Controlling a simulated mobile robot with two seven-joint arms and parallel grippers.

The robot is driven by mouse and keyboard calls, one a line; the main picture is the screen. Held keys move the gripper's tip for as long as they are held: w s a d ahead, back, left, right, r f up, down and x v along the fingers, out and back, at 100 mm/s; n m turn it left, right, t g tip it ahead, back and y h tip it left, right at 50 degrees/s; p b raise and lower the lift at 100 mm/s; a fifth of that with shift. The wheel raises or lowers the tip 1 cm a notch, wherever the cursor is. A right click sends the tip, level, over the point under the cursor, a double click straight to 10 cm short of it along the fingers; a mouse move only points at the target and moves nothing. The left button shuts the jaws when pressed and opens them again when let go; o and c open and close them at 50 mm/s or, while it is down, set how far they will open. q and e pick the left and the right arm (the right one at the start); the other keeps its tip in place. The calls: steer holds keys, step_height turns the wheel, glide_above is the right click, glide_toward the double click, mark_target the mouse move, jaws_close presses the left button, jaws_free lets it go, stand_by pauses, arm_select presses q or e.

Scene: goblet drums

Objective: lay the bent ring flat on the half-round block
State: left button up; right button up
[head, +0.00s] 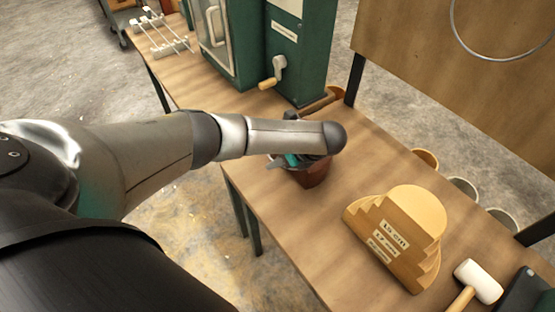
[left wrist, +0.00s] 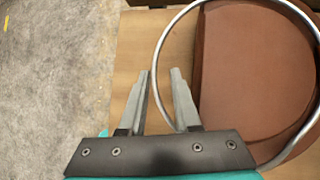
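The bent ring (left wrist: 157,58) is a thin grey metal hoop in the left wrist view. It overlaps a reddish-brown half-round block (left wrist: 245,70) and sticks out past its straight left side. I cannot tell whether it touches the block all round. My left gripper (left wrist: 160,72) is open, its two fingers on either side of the ring's left edge, with gaps visible. In the head view the block (head: 317,174) stands on the table, mostly hidden under my left arm's end (head: 300,150). My right gripper is not in view.
A stepped wooden block (head: 405,232) with labels stands to the right on the wooden table (head: 290,240). A green machine (head: 300,50) with a crank is at the back. Another hoop (head: 470,50) shows against the upright board.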

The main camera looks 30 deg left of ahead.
arm_select(q)
steer(key=shift+o, duration=0.3)
steer(key=o, duration=0.5)
steer(key=shift+d+r, duration=0.1)
